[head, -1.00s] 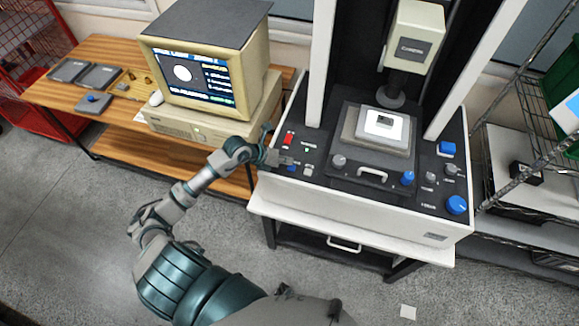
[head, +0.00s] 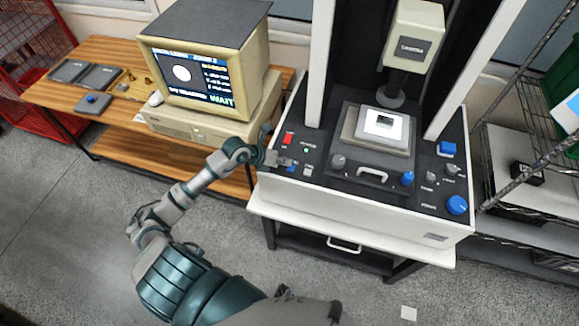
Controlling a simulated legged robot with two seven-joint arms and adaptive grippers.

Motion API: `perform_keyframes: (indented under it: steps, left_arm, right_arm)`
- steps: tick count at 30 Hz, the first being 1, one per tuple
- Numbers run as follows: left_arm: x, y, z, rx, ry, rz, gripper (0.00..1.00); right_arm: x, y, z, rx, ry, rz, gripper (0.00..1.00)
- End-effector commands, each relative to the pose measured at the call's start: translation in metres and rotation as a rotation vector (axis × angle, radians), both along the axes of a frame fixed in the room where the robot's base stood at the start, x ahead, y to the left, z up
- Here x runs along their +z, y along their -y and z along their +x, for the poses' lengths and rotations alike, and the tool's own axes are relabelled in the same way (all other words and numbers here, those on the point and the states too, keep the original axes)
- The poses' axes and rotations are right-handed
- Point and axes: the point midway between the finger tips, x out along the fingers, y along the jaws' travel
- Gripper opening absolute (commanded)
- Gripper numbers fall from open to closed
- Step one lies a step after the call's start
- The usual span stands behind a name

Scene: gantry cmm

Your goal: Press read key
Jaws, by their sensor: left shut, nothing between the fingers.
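My left gripper (head: 283,161) is shut and empty, just above the left part of the machine's black control panel (head: 318,190). Beside its fingertips are a small blue key (head: 292,168) and a pale key (head: 308,170). Whether the fingertips touch a key is too small to tell. A red switch (head: 288,139) and a lit green lamp (head: 306,150) lie just beyond the gripper. My right gripper is not in view.
The machine's tall head (head: 412,38) stands over a stage (head: 383,125) with a small sample. Knobs and a large blue knob (head: 457,205) sit on the panel's right. A wooden bench (head: 75,100) is at left, a wire rack (head: 530,110) at right.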

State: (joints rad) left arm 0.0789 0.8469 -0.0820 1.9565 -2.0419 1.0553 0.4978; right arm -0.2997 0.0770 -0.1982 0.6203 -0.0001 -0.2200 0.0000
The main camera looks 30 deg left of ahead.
Motion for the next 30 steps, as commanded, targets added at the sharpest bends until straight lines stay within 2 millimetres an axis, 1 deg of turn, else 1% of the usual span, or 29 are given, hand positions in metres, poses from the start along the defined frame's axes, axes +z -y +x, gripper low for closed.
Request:
perform_keyframes:
  steps: [1,4,8,18,30]
  left_arm:
    - [0.000,0.001,0.000,-0.001,-0.002,0.001,0.00]
    - [0.000,0.002,0.000,-0.001,-0.002,0.001,0.00]
    - [0.002,0.004,0.000,-0.001,-0.002,0.000,0.00]
    - [0.016,0.014,0.000,-0.002,0.000,-0.001,0.00]
    - [0.017,0.015,0.000,-0.001,-0.001,-0.001,0.00]
  right_arm:
    - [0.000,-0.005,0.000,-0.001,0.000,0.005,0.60]
    - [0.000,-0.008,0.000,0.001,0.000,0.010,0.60]
    - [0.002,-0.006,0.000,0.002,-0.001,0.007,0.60]
    - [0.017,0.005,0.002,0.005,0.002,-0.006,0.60]
    - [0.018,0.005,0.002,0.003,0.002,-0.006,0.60]
